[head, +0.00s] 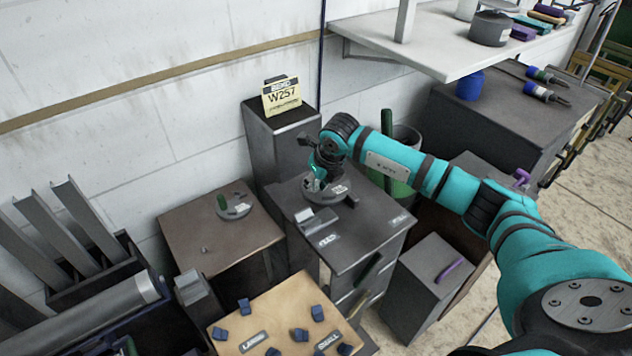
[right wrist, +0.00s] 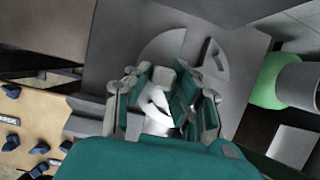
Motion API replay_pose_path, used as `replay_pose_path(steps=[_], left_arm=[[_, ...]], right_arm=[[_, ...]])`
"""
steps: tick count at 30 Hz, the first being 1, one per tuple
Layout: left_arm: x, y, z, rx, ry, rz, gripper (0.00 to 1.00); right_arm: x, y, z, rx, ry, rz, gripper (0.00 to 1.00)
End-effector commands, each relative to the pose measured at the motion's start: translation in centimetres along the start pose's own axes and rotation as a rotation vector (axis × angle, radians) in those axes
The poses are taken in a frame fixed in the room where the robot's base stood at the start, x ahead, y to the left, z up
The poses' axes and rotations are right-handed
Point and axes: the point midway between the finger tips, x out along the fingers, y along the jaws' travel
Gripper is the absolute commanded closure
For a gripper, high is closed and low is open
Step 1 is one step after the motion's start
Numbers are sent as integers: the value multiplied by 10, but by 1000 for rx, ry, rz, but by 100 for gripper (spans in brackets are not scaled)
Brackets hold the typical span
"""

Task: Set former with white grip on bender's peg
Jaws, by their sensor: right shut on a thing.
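My right gripper (head: 318,180) is over the dark grey bender cabinet (head: 362,245), pointing down. It is shut on the white grip (right wrist: 160,78) of a grey round former (head: 332,192). In the right wrist view the former (right wrist: 172,48) shows beneath the fingers as a disc with a cut-out. The disc is on or just above the bender's top; I cannot tell which. The peg is hidden, so whether the former is around it does not show. Another round former with a green grip (head: 235,209) lies on the brown-topped table (head: 195,238). My left gripper is not seen.
A grey block (head: 317,220) sits on the bender top beside the former. A tall dark pedestal (head: 268,150) with a yellow W257 sign (head: 282,97) stands behind. A wooden board (head: 275,310) with several blue blocks lies in front.

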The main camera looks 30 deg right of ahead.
Motion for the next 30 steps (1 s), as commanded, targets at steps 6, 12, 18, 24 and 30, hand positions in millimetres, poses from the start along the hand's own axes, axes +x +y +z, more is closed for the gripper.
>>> replay_pose_path(steps=[6, 12, 18, 24, 30], left_arm=[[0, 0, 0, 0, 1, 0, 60], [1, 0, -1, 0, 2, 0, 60], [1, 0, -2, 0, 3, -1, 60], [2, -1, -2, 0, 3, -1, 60], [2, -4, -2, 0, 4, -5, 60]], right_arm=[[-2, 0, 3, 0, -7, 0, 100], [-1, 0, 2, 0, -7, 0, 100], [0, 0, 2, 0, -6, 0, 63], [1, 0, 0, 0, -3, 0, 53], [0, 0, -2, 0, 3, 0, 53]])
